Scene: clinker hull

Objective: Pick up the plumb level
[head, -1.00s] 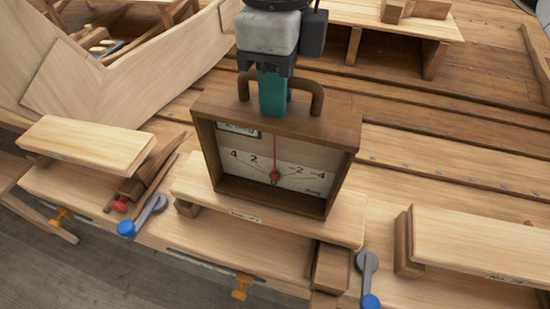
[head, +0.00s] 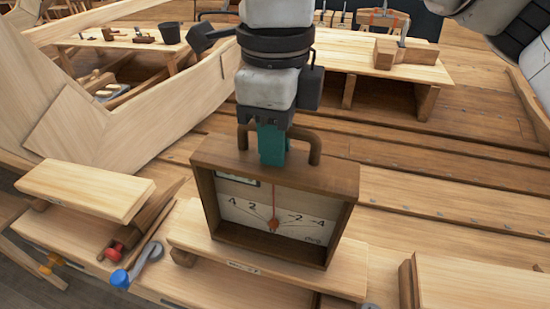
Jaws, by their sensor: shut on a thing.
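The plumb level (head: 275,215) is a dark wooden box frame with a pale dial, a red needle and a curved brown handle on top. It stands nearly upright at the middle of the head view, over a pale plank (head: 215,257). Its lower edge appears to be at the plank, but I cannot tell whether it touches or hangs just above. My gripper (head: 272,147), with teal fingers, comes down from above and is shut on the handle. The fingers hide the handle's middle.
Another raised plank (head: 85,188) is at the left, and one (head: 480,285) at the lower right. A blue-ended clamp (head: 137,265) lies at the lower left. A curved hull plank (head: 150,110) rises behind left. A bench (head: 370,62) with blocks stands behind right.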

